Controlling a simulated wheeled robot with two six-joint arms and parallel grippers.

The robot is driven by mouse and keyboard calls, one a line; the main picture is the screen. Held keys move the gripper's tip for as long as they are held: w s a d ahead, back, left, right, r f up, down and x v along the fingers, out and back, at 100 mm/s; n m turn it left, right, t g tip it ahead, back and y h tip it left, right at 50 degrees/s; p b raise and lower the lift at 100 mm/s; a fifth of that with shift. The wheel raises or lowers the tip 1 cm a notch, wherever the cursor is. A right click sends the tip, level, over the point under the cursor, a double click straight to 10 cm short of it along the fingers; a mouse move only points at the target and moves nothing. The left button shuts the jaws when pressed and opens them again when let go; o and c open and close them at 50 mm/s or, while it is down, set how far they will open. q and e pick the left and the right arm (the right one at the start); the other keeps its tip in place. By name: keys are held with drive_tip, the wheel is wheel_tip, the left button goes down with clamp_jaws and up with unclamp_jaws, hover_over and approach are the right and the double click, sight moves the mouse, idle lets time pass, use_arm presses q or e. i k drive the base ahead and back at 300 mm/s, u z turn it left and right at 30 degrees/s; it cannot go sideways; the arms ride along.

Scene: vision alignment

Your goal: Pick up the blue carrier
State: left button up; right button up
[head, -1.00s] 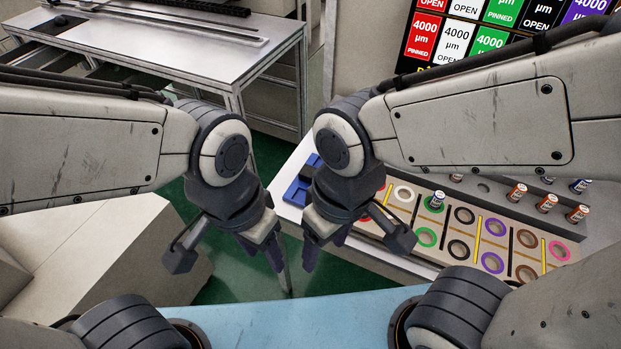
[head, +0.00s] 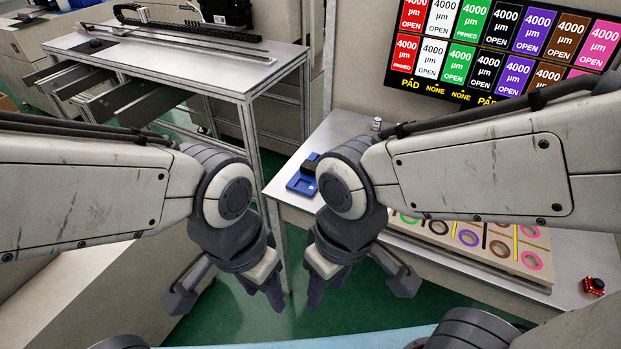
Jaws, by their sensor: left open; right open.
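The blue carrier (head: 300,184) lies on the left end of the grey-white bench, near its left edge. A dark block sits on or against it, and my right arm hides part of its right side. My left gripper (head: 262,296) is open and empty, pointing down in front of the bench over the green floor. My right gripper (head: 318,292) is open and empty, also pointing down, below and in front of the carrier. Neither gripper touches the carrier.
A board of coloured rings (head: 480,243) lies on the bench to the right, partly behind my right arm. A red device (head: 593,286) sits at the far right. A label screen (head: 500,45) stands behind. A metal table (head: 185,60) with open drawers is at the back left.

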sight(303, 182)
drive_tip(key=u, duration=0.2)
drive_tip(key=i, duration=1.15)
drive_tip(key=z, duration=0.15)
